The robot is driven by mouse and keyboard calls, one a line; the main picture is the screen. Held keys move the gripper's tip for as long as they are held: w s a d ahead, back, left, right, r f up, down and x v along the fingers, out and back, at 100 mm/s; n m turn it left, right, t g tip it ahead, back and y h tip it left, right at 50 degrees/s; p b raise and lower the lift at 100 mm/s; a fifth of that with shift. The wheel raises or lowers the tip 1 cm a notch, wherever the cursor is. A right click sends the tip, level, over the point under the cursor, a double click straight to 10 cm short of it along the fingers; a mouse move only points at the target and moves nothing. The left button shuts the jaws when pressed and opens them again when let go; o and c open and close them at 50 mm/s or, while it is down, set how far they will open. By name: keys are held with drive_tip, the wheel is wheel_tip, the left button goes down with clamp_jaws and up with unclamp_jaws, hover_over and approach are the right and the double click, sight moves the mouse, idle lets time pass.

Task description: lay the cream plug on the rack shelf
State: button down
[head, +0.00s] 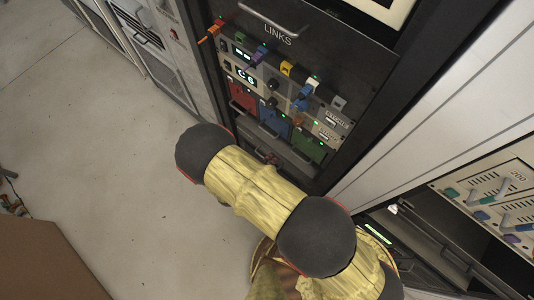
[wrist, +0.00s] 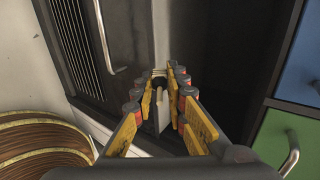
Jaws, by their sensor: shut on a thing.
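In the wrist view my gripper (wrist: 160,82) is shut, its yellow fingers close together around a small pale piece, which looks like the cream plug (wrist: 163,112). The fingers hide much of it. The gripper is in front of a dark rack face. In the head view my arm hides the gripper and the plug. I cannot make out for sure which surface is the rack shelf; a dark recess (head: 424,236) opens low in the right-hand rack.
The LINKS panel (head: 278,35) carries several coloured plugs and stands above red, blue and green modules (head: 308,148). Open floor (head: 100,150) lies left.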

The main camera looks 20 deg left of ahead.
drive_tip(key=shift+w+d+f+b, duration=0.2)
drive_tip(key=shift+w+d, duration=0.25)
drive_tip(key=shift+w, duration=1.1)
drive_tip(key=shift+w+d+f+b, duration=0.15)
drive_tip(key=shift+w+d+b, duration=0.25)
drive_tip(key=shift+w, duration=1.2)
drive_tip(key=shift+w+d+f+b, duration=0.15)
drive_tip(key=shift+w+d, duration=0.35)
drive_tip(key=shift+w, duration=1.05)
drive_tip(key=c, duration=1.7)
unclamp_jaws()
drive_tip(key=shift+c, duration=0.2)
drive_tip(key=shift+s, duration=0.1)
drive_tip(key=v, duration=1.2)
